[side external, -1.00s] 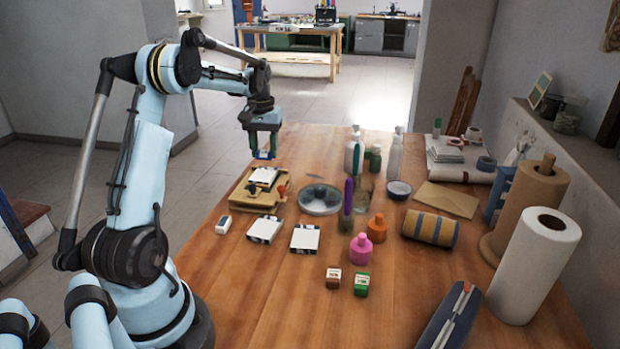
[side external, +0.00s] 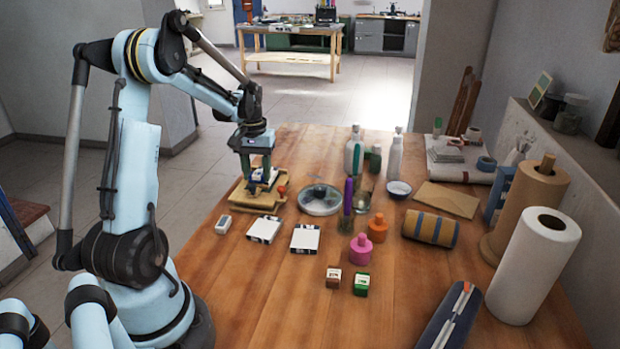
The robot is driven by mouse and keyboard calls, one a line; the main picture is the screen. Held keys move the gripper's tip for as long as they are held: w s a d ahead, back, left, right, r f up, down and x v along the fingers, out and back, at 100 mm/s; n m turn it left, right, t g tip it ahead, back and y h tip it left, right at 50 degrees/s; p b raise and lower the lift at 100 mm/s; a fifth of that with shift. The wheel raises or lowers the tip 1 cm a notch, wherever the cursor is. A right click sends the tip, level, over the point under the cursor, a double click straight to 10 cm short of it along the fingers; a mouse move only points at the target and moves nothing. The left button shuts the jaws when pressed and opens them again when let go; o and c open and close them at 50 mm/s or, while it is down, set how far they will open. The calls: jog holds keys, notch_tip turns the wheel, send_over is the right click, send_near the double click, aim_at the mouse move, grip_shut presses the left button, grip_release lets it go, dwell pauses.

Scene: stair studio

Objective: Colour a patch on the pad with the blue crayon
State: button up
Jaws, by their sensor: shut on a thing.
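My gripper (side external: 259,185) is low over the wooden stand (side external: 241,196) at the left of the table, its fingers pointing down. It is shut on a small blue thing, which looks like the blue crayon; the fingers largely hide it now. A white pad-like block (side external: 264,175) lies on the stand, directly under and between the fingers, and is partly hidden. I cannot tell whether the crayon's tip touches it, or whether there is any colour mark on it. Two more white pad-like blocks (side external: 264,229) (side external: 305,239) lie flat on the table in front of the stand.
A round grey dish (side external: 319,201) stands just right of the stand. A purple item stands in a jar (side external: 346,222), with pink (side external: 361,247) and orange (side external: 377,228) bottles nearby. A small white box (side external: 223,224) lies left.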

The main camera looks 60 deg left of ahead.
jog(key=shift+w+a, duration=2.25)
jog(key=shift+w, duration=0.1)
jog(key=shift+s+d, duration=0.1)
jog(key=shift+d, duration=0.25)
jog(key=shift+s+d, duration=1.9)
jog(key=shift+w+a, duration=1.9)
jog(key=shift+a, duration=0.05)
jog(key=shift+w+a+r, duration=0.1)
jog(key=shift+w+a, duration=0.1)
notch_tip(320, 180, up, 8)
jog(key=shift+d, duration=0.1)
